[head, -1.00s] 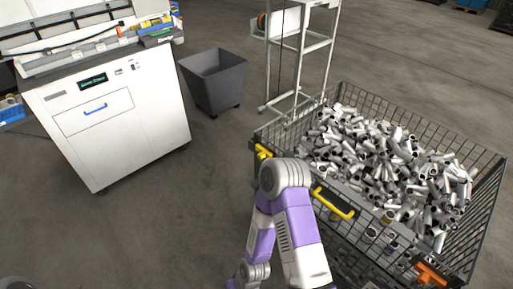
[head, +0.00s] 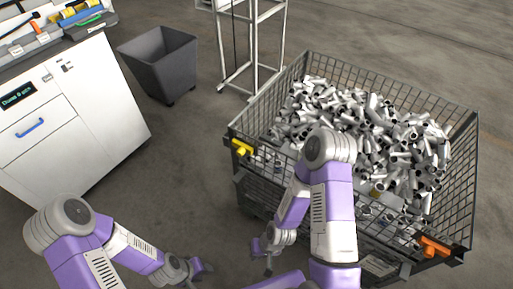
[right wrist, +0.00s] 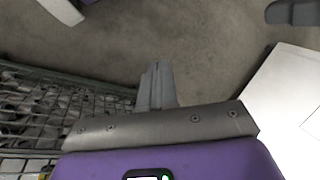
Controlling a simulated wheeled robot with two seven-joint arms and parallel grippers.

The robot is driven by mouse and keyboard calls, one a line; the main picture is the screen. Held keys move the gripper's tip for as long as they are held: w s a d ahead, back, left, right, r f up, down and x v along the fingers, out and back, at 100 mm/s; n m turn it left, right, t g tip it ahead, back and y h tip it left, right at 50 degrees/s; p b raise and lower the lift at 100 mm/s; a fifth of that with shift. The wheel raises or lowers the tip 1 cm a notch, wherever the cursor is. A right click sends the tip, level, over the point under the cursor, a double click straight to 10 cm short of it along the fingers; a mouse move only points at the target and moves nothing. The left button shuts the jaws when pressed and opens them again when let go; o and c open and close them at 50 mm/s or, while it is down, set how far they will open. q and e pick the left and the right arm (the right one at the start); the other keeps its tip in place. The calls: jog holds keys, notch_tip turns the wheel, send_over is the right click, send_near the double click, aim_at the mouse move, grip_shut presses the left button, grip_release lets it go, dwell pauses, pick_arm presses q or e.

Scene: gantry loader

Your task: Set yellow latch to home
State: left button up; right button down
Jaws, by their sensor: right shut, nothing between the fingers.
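The yellow latch (head: 242,148) is on the near left corner of the wire-mesh crate (head: 465,178), at the rim, and no gripper touches it. My right gripper (head: 265,256) is low in front of the crate's near side, below and apart from the latch. In the right wrist view its fingers (right wrist: 157,85) are together with nothing between them. My left gripper (head: 202,270) is further left over the floor, apart from the crate; its finger opening is too small to tell.
An orange latch (head: 435,247) is on the crate's near right corner. Metal tubes (head: 365,125) fill the crate. A white cabinet (head: 75,125) stands at left, a grey bin (head: 160,65) behind it, a white frame (head: 252,45) beyond. Floor between cabinet and crate is clear.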

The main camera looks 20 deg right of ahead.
jog(key=shift+s, duration=0.1)
jog(key=w+d+r+m+t+b, duration=0.1)
jog(key=w+d+r+m, duration=0.25)
jog(key=w, duration=0.65)
jog(key=w+d+r+m+t, duration=0.25)
jog(key=w+d, duration=0.25)
jog(key=w, duration=0.5)
jog(key=w+d+r+m+t, duration=0.1)
jog(key=w+d+r+t, duration=0.1)
jog(key=w+d+r, duration=0.4)
jog(key=w+r, duration=0.4)
jog(key=r, duration=0.2)
jog(key=shift+d+r+m+y+b, duration=0.15)
jog(key=shift+r+m+y+b, duration=0.15)
jog(key=shift+r+m+y, duration=0.1)
jog(key=shift+w+f, duration=0.15)
send_near(243, 153)
jog(key=x, duration=0.5)
jog(key=shift+f+b, duration=0.35)
jog(key=shift+f, duration=0.1)
jog(key=shift+w+a+f, duration=0.2)
jog(key=shift+w+a, duration=0.1)
jog(key=shift+a, duration=0.05)
